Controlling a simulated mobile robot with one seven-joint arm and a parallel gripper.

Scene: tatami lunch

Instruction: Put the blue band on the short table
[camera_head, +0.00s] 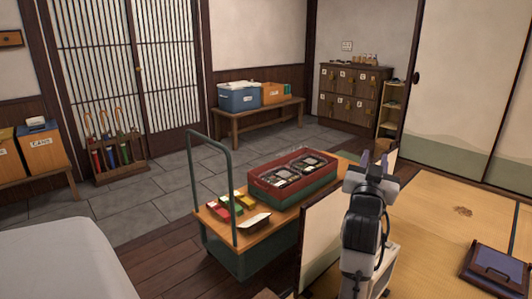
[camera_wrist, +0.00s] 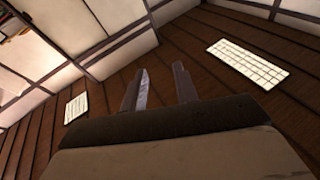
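I cannot make out a blue band in either view. Which piece is the short table is not certain; a low wooden bench (camera_head: 258,112) stands against the back wall in the head view. My gripper (camera_head: 375,160) is raised in front of the cart and the tatami. In the wrist view my gripper (camera_wrist: 158,82) has its two fingers apart, with nothing seen between them. Dark floorboards show beyond the fingers.
A cart (camera_head: 245,262) carries a red-and-green crate (camera_head: 262,190), small coloured boxes and a white dish (camera_head: 254,220). The bench holds a blue bin (camera_head: 238,97) and an orange bin (camera_head: 274,93). A dark box (camera_head: 496,266) sits on the tatami (camera_head: 440,250).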

